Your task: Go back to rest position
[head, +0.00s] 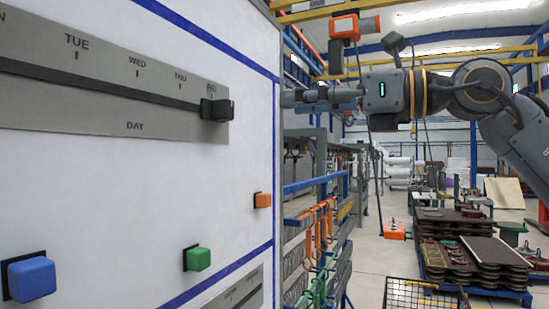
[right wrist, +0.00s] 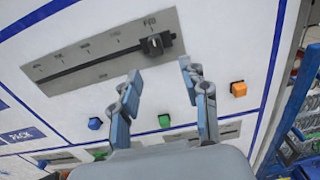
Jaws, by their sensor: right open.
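My right gripper (head: 318,97) reaches in from the right in the head view, its fingers pointing left at the edge of the white panel (head: 150,185). In the right wrist view my right gripper (right wrist: 160,70) has its two fingers spread with nothing between them. The black slider knob (head: 216,109) is at the right end of the grey day scale (head: 100,95), at FRI. In the right wrist view the knob (right wrist: 157,43) shows just beyond the fingertips, apart from them. My left gripper is in neither view.
The panel carries a blue button (head: 30,278), a green button (head: 198,258) and an orange button (head: 263,200). A blue rack (head: 318,185) with orange and green hooks stands right of the panel.

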